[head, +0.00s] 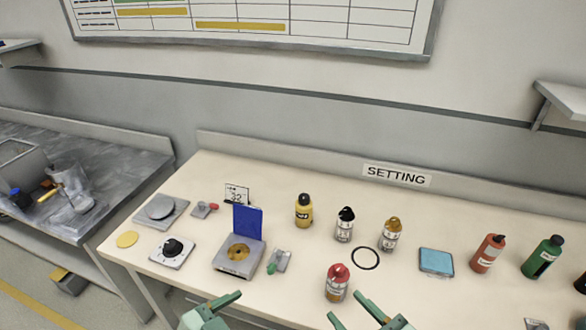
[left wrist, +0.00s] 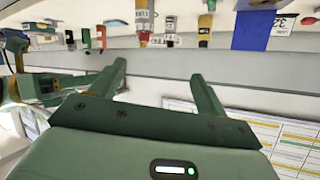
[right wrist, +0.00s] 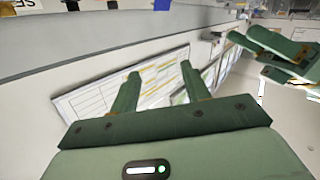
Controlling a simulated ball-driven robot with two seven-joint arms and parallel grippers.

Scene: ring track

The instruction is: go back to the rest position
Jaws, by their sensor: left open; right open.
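My right gripper (head: 352,308) is at the bottom of the head view, in front of the table, with its two green fingers spread and nothing between them. It also shows in the right wrist view (right wrist: 165,85), open and empty. My left gripper (head: 218,306) is at the bottom edge, left of it, only partly in view. In the left wrist view (left wrist: 160,85) its fingers stand apart with nothing between them. The red-capped bottle (head: 337,284) stands upright on the table between and beyond the two grippers.
The white table (head: 190,175) carries a box with a raised blue lid (head: 240,250), a dial unit (head: 172,251), a black ring (head: 365,258), a blue pad (head: 436,262) and several bottles. A grey bench (head: 110,160) stands at the left. A wall shelf (head: 562,100) juts out at the right.

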